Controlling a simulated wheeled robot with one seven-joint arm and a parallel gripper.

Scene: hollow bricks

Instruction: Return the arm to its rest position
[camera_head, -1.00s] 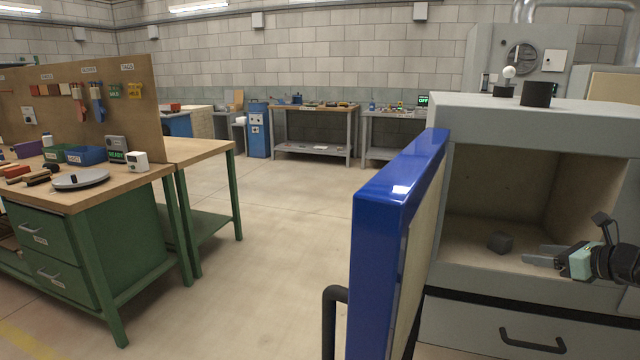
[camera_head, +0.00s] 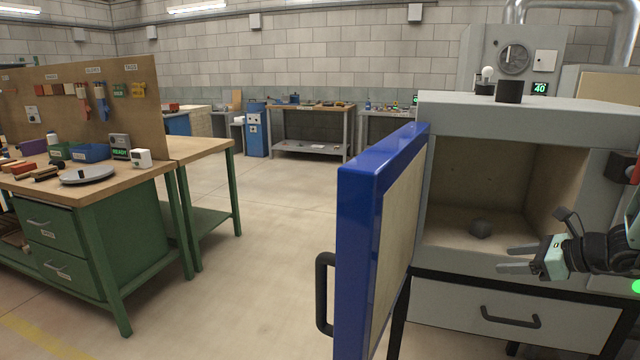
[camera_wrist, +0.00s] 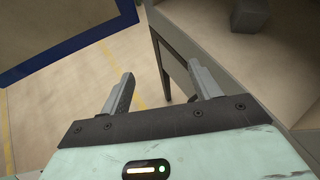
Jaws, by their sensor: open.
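My gripper (camera_head: 518,259) is open and empty at the right of the head view. It is in front of the open mouth of a grey kiln-like chamber (camera_head: 520,114), with its fingers pointing left. In the wrist view my gripper (camera_wrist: 165,92) shows two parted fingers with only floor and a chamber edge between and beyond them. A small dark grey block (camera_head: 480,228) lies on the chamber floor, apart from the fingers. It also shows at the top of the wrist view (camera_wrist: 250,14).
The chamber's blue door (camera_head: 358,225) stands wide open on the left, its black handle (camera_head: 322,292) toward the room. A drawer (camera_head: 515,312) is below the chamber. A green workbench (camera_head: 95,235) stands at left. The floor between is clear.

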